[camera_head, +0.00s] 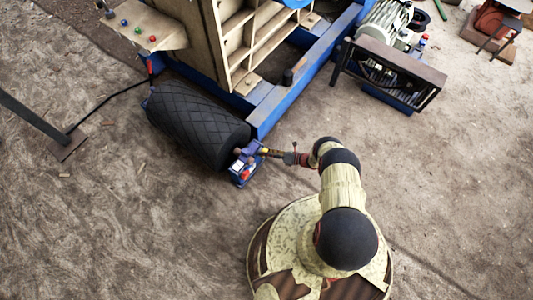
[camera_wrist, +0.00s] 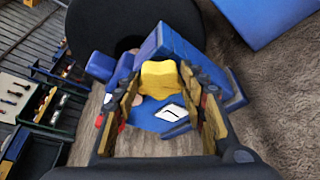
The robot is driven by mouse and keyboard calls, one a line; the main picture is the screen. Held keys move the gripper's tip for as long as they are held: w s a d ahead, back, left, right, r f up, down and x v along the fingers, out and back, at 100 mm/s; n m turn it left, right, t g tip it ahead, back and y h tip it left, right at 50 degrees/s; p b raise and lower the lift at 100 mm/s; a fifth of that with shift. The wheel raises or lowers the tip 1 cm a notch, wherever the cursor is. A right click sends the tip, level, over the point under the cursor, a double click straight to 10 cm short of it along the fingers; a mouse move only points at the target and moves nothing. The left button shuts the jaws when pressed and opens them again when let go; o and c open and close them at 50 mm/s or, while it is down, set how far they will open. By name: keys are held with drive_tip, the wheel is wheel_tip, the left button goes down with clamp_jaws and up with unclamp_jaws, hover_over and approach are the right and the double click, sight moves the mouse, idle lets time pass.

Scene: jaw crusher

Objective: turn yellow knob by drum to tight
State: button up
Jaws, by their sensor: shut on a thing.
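The yellow knob (camera_wrist: 160,76) sits on a blue bracket (camera_wrist: 158,115) at the end of the black drum. My gripper (camera_wrist: 160,95) has one finger on each side of the knob in the wrist view, shut on it. In the head view my gripper (camera_head: 262,151) reaches left to the blue bracket at the near end of the black drum (camera_head: 198,122). The drum (camera_wrist: 125,25) also shows behind the knob in the wrist view. The knob's turn angle cannot be told.
The blue frame (camera_head: 290,92) of the crusher runs behind the drum. A motor with a dark belt guard (camera_head: 390,72) stands at the upper right. A metal stand foot (camera_head: 68,144) is at the left. Open dirt ground lies in front of the drum.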

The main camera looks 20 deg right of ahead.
drive_tip(key=o, duration=1.2)
drive_tip(key=shift+c, duration=0.2)
drive_tip(key=shift+d, duration=0.1)
drive_tip(key=v, duration=1.2)
